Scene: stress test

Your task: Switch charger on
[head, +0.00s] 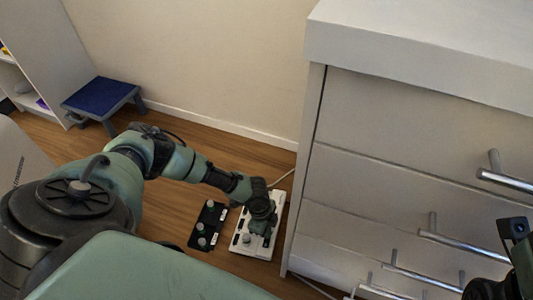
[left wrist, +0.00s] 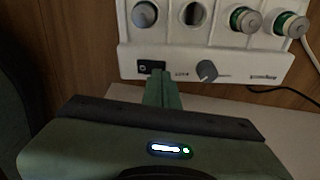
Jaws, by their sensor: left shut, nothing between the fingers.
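The white charger (head: 241,243) lies on the floor beside the drawer cabinet, partly hidden by my left gripper (head: 262,222) in the head view. In the left wrist view the charger (left wrist: 225,62) fills the top. Its front edge has a black rocker switch (left wrist: 151,67) at the left and a grey knob (left wrist: 206,71) to the right. Green and silver batteries (left wrist: 245,19) sit in right-hand slots. My left gripper (left wrist: 161,76) is shut and empty, its fingertips just at the switch; I cannot tell if they touch. My right gripper (head: 494,288) shows partly at lower right, fingers unclear.
A black tray (head: 197,242) with several round-topped items lies left of the charger. The white drawer cabinet (head: 350,130) with bar handles stands close on the right. A blue step stool (head: 100,95) stands far left. Wood floor is clear towards the wall.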

